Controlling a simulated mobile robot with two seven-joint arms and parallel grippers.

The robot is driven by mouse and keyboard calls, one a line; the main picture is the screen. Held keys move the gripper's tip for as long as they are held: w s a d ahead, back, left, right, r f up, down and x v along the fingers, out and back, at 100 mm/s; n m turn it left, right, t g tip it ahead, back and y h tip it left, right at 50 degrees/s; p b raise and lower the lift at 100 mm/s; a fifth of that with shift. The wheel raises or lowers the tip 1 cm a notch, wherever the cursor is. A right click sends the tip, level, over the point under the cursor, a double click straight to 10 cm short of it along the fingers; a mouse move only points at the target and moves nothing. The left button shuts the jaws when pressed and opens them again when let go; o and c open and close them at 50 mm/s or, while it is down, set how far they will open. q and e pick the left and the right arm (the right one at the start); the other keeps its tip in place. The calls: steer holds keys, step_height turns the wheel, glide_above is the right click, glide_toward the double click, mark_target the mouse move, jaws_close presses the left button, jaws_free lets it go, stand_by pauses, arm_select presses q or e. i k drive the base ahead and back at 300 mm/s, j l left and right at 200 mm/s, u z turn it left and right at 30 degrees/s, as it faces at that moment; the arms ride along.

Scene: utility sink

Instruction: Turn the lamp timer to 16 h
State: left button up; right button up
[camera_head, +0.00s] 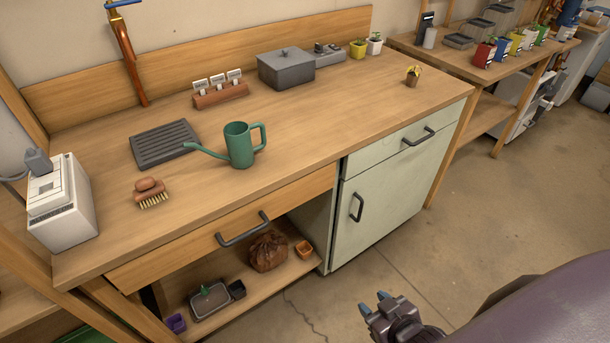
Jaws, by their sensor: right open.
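A white box (66,208) stands at the left end of the wooden bench, with a grey plug and cable at its top. It looks like the lamp timer, but no dial or hour mark can be read from here. My right gripper (374,302) is at the bottom of the view, above the floor in front of the bench. Its two blue fingertips are apart with nothing between them. It is far to the right of the white box and touches nothing. My left gripper is out of view.
On the bench (310,130) are a green watering can (240,146), a brush (150,192), a dark slatted tray (163,143), a label rack (220,94) and a lidded grey box (286,69). A drawer handle (243,230) juts from the front. The bench's right half is mostly clear.

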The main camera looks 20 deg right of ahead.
mark_target(318, 48)
steer(key=l+u, duration=0.15)
steer(key=l, duration=0.4)
steer(key=l+u, duration=0.15)
steer(key=l, duration=0.4)
steer(key=l+u, duration=0.15)
steer(key=l, duration=0.4)
steer(key=l+u, duration=0.15)
steer(key=l, duration=0.4)
steer(key=k+l+u, duration=0.15)
steer(key=l, duration=0.35)
steer(key=l+u, duration=0.15)
steer(key=l, duration=0.4)
steer(key=k+l+u, duration=0.15)
steer(key=l, duration=0.35)
steer(key=k+l+u, duration=0.15)
steer(key=l, duration=0.35)
steer(key=k+l, duration=0.1)
steer(key=l, duration=0.4)
steer(key=k+l+u, duration=0.1)
steer(key=l, duration=0.35)
